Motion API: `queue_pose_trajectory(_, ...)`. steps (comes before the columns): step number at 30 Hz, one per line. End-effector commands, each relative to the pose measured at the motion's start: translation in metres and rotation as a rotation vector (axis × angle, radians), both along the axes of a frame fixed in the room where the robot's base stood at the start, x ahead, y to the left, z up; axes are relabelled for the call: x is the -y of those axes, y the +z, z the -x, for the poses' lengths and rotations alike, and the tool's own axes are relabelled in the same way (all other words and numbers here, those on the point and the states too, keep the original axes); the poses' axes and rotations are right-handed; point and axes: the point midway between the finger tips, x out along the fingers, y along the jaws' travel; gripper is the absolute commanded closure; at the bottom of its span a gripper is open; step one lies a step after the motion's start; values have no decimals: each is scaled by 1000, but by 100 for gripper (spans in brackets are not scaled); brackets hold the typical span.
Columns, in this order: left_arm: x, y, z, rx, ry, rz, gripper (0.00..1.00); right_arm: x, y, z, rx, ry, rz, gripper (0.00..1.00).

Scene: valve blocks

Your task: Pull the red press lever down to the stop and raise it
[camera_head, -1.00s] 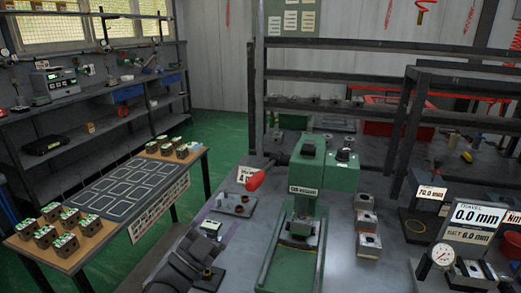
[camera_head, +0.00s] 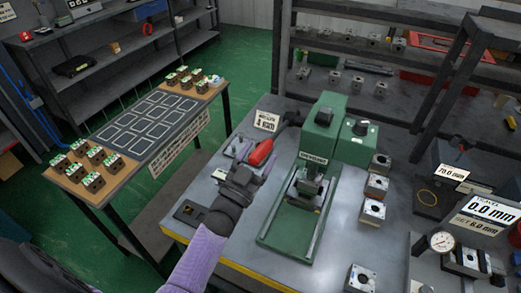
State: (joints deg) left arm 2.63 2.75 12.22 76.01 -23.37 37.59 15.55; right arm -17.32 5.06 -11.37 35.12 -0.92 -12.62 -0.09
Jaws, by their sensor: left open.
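The red press lever (camera_head: 261,152) juts out on the left of the green press (camera_head: 320,140), with its red grip tilted. My left gripper (camera_head: 246,166) is open just below and left of the red grip, very close to it. I cannot tell whether it touches the grip. My left arm comes up from the bottom of the view. The travel display (camera_head: 484,210) beside the press reads 0.0 mm. My right gripper is out of view.
Several metal valve blocks (camera_head: 374,187) stand on the bench right of the press. A dial gauge (camera_head: 442,242) is at the lower right. A small sign (camera_head: 266,121) stands behind the lever. A side table (camera_head: 149,126) with green-topped blocks is at the left.

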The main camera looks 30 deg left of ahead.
Motion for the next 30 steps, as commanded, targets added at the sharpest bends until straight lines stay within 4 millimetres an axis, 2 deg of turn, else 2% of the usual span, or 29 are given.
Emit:
queue_pose_trajectory(3, 0, 3, -7, 2, 0, 0, 24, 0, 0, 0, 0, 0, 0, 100)
queue_pose_trajectory(11, 1, 4, -7, 1, -1, 0, 27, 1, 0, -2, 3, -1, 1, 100)
queue_pose_trajectory(21, 0, 4, -7, 1, -1, -1, 99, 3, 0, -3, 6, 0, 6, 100)
queue_pose_trajectory(30, 0, 3, -7, 1, -1, -1, 100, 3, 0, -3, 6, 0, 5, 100)
